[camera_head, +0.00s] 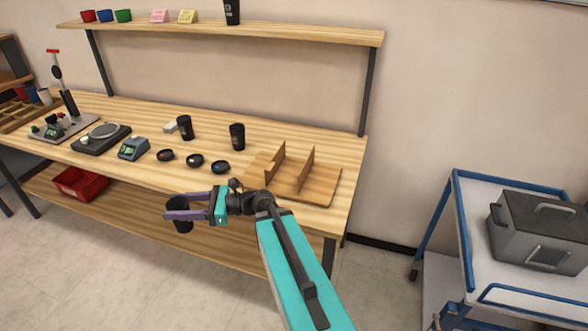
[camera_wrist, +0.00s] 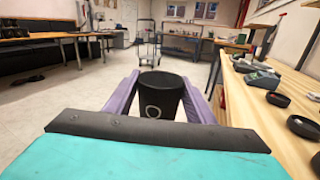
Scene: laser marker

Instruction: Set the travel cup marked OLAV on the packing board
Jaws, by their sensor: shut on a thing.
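My gripper (camera_head: 188,208) is shut on a black travel cup (camera_head: 180,220), held upright in front of the bench's front edge. In the wrist view the cup (camera_wrist: 160,98) sits between the purple fingers and shows a light ring-shaped mark, perhaps a letter; the rest of any name is not readable. Two more black cups stand on the bench, one left (camera_head: 184,127) and one right (camera_head: 237,136); another black cup (camera_head: 232,12) is on the upper shelf. A wooden board with upright dividers (camera_head: 318,190) lies at the bench's right end; I cannot tell if it is the packing board.
Several small dark bowls (camera_head: 195,160), a green-screened device (camera_head: 133,148) and a scale (camera_head: 101,138) stand on the workbench (camera_head: 250,172). A red bin (camera_head: 80,184) is below. A blue-framed cart (camera_head: 462,225) carries a grey box (camera_head: 540,230) at right.

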